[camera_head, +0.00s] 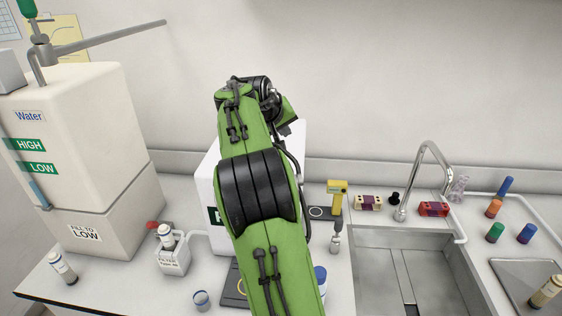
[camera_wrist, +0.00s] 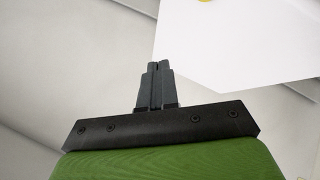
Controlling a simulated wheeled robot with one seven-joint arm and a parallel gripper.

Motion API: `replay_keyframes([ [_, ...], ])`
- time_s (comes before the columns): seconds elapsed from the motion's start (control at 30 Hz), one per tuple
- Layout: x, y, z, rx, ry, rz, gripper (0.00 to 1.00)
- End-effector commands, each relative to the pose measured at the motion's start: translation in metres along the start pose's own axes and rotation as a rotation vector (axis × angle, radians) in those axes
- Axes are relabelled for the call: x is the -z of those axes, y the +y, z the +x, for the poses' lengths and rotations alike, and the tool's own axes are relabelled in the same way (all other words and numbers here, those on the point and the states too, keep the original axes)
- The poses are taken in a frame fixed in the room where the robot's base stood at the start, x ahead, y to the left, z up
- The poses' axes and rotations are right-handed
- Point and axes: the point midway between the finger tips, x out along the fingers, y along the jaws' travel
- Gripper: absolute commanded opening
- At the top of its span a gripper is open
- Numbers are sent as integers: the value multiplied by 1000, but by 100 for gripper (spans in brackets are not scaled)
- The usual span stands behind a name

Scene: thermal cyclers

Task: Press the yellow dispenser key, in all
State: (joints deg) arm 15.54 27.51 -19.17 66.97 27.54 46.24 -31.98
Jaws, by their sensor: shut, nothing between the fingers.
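A white dispenser box (camera_head: 207,188) stands on the bench, mostly hidden behind my green arm in the head view. A plain white face (camera_wrist: 235,45), which looks like this box, fills the upper right of the wrist view. A small yellow round spot (camera_wrist: 205,1), probably the key, is cut off by the top edge there. My gripper (camera_wrist: 156,66) is shut and empty, with its tips below and left of the yellow spot in the picture. Whether they are near its surface I cannot tell. The head view does not show the fingers clearly.
A large water tank (camera_head: 75,150) stands at left, beside a small bottle in a white holder (camera_head: 173,255). A yellow-headed tool (camera_head: 337,187) stands right of my arm. A sink (camera_head: 400,270) with a tall faucet (camera_head: 425,165) lies farther right. Several coloured caps lie beyond it.

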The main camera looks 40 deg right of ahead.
Motion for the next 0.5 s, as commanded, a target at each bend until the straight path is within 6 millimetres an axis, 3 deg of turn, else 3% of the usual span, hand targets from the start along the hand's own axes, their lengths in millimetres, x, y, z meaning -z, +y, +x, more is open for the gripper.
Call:
replay_keyframes([
  [0.5, -8, -7, 12, -1, -4, -3, 0],
])
